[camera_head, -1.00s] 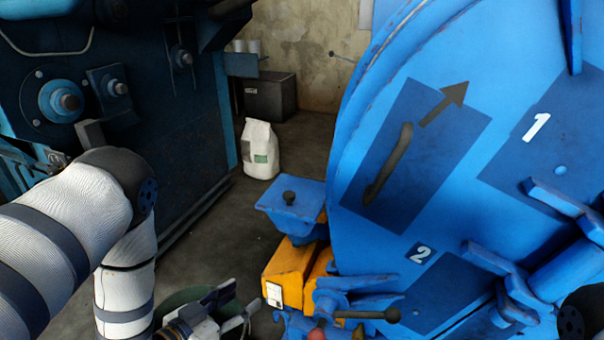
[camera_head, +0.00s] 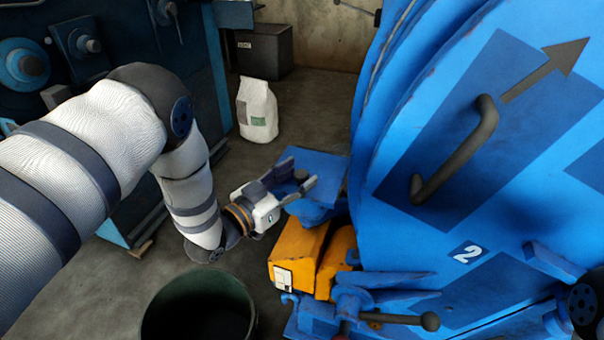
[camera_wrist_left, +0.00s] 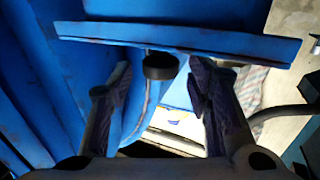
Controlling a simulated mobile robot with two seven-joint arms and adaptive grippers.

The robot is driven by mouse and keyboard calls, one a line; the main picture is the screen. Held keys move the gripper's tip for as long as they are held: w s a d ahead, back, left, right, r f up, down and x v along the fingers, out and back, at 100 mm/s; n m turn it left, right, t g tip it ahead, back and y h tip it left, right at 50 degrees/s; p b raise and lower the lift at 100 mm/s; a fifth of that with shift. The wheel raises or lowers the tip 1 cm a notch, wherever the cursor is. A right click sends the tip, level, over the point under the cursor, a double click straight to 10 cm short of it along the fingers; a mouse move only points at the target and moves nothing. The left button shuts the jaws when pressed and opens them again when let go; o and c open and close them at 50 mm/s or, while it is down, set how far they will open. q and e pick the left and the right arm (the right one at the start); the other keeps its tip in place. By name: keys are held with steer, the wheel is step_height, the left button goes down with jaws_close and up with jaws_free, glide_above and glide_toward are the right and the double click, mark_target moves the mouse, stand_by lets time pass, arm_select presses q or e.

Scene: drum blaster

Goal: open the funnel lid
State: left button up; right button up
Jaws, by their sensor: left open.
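The blue funnel (camera_head: 325,207) stands above the yellow parts at the left of the big blue drum. Its flat blue lid (camera_head: 325,163) appears shut and carries a dark round knob (camera_head: 301,175). My left gripper (camera_head: 302,176) is open at the lid, with its fingers on either side of the knob. In the left wrist view the lid (camera_wrist_left: 180,40) spans the top, and the knob (camera_wrist_left: 160,66) hangs between the open fingers, apparently without contact. My right gripper is not in view.
The blue drum (camera_head: 400,130) with its dark handle (camera_head: 455,155) fills the right side. A dark green bin (camera_head: 170,310) stands below my left arm. A white bag (camera_head: 257,110) and dark box (camera_head: 262,52) stand on the floor behind. A dark lever (camera_head: 400,320) sticks out below the funnel.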

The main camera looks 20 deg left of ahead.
arm_select(q)
steer(key=shift+x, duration=1)
